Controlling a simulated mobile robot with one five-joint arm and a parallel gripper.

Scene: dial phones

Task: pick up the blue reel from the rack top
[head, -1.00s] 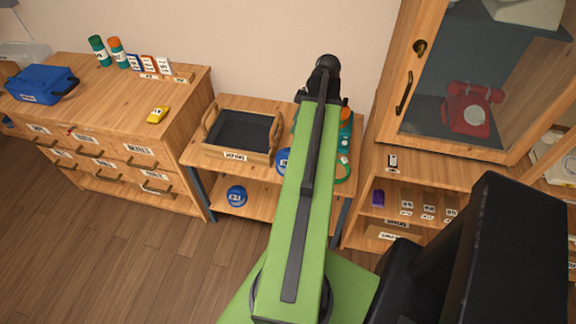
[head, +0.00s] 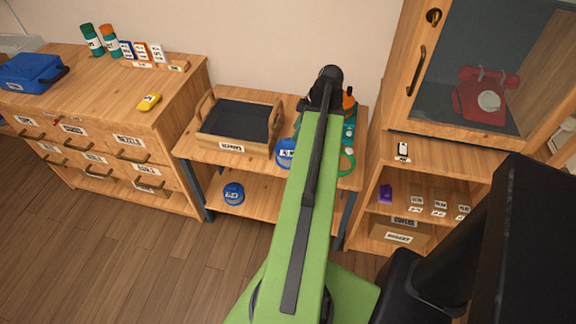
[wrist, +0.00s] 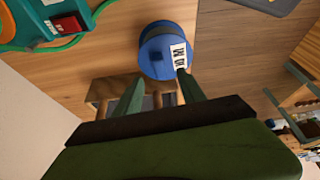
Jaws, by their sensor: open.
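The blue reel (head: 285,153) with a white label stands on the rack top (head: 203,152), partly hidden behind my green arm in the head view. In the wrist view the blue reel (wrist: 158,46) is just beyond my fingertips, near the top middle. My gripper (wrist: 160,76) is open, its two green fingers pointing toward the reel with nothing held between them. The right fingertip overlaps the reel's label edge in that view; I cannot tell whether they touch. In the head view the fingers are hidden by the arm.
A wooden tray (head: 210,134) stands left of the reel. A teal device (head: 349,133) with a green cord is to the right. Another blue reel (head: 234,193) lies on the lower shelf. A glass-fronted cabinet (head: 413,145) stands close on the right.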

